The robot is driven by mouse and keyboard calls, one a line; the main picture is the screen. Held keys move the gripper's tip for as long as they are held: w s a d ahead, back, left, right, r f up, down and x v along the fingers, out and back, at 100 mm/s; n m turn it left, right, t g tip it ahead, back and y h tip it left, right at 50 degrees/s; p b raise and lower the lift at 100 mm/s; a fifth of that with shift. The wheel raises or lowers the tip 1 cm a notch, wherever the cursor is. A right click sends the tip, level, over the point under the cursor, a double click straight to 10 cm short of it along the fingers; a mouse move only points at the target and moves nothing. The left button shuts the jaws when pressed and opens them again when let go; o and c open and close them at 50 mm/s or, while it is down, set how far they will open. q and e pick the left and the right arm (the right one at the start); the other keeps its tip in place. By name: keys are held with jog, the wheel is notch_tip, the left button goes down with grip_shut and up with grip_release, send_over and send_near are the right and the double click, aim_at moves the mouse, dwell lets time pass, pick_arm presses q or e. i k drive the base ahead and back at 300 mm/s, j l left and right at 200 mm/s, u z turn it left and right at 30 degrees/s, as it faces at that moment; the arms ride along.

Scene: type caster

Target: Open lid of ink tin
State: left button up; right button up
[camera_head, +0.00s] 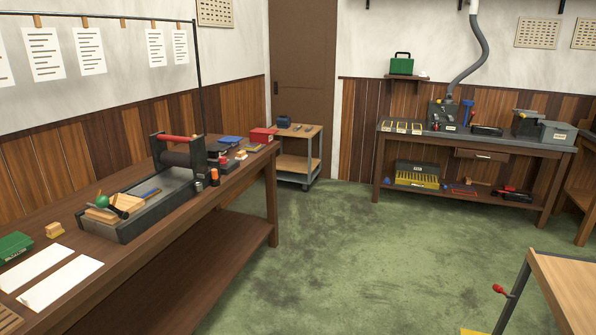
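No gripper of mine is in the head view. Several small containers stand on the left workbench (247,183) by the right end of the press tray. One is a short dark tin (198,186) and next to it is a dark cylinder with an orange upper part (214,177). They are too small to tell which is the ink tin or whether its lid is on.
A proof press (180,155) with a tray (125,232) fills the bench middle. White sheets (62,284) and a green box (14,246) lie at the near left. A cart (298,160) and a back bench (480,147) stand beyond. The green floor (330,250) is clear.

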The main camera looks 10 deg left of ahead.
aim_at(214, 147)
jog(key=i+u, duration=0.15)
jog(key=i, duration=1.5)
